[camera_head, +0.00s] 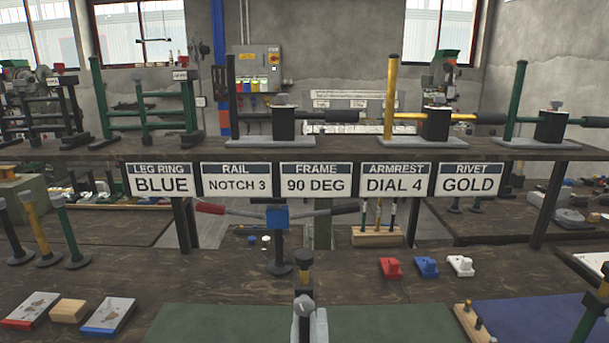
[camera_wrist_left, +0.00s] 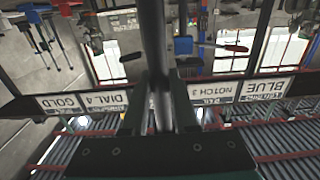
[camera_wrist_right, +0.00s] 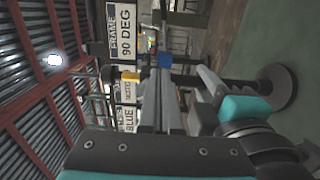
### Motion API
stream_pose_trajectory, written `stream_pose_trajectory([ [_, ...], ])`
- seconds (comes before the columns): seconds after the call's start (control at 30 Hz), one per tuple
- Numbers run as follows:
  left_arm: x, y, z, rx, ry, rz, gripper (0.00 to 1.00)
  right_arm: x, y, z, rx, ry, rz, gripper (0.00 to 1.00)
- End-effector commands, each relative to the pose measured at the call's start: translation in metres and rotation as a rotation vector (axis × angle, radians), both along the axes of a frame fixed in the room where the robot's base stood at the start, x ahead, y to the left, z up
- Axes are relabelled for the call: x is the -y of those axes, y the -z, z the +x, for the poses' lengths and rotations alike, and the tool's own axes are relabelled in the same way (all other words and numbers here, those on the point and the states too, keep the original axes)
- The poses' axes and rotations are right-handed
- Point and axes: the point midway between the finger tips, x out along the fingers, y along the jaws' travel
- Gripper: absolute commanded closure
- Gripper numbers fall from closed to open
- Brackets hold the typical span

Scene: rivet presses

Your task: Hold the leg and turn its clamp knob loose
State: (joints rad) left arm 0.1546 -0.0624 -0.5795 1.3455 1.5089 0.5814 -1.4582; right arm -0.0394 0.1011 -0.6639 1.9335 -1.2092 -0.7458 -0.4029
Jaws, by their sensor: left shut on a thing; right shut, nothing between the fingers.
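A dark upright leg (camera_head: 306,274) with a gold-coloured band near its top stands at the front centre of the head view. A round grey clamp knob (camera_head: 304,305) faces me on it. My left gripper (camera_wrist_left: 160,88) is shut around the dark post in the left wrist view. My right gripper (camera_wrist_right: 158,78) is shut and empty, its light grey fingers pointing toward the leg area. In the head view its fingers (camera_head: 311,322) are just below and beside the knob; I cannot tell whether they touch it. A round foot (camera_wrist_right: 277,90) shows in the right wrist view.
A stand with a blue collar (camera_head: 276,217) is behind the leg. Signs hang under a shelf (camera_head: 340,150) carrying several presses. Red, blue and white small parts (camera_head: 427,267) lie at right, blocks (camera_head: 69,310) at left. Green mat (camera_head: 210,322) flanks the leg.

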Motion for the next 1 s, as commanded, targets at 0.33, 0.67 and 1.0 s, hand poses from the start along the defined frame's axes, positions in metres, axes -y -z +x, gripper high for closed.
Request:
stream_pose_trajectory([
  [0.33, -0.0014, -0.0002, 0.0004, 0.001, -0.003, 0.002, 1.00, -0.0042, -0.0018, 0.0001, 0.000, 0.000, -0.001, 1.00],
  [0.67, -0.0008, -0.0002, 0.0003, 0.001, -0.001, 0.003, 1.00, -0.0085, -0.0038, 0.0001, 0.001, -0.002, 0.000, 1.00],
  [1.0, 0.0009, 0.0000, -0.0002, 0.000, 0.003, 0.004, 1.00, -0.0097, -0.0066, -0.0003, 0.003, -0.006, 0.003, 1.00],
])
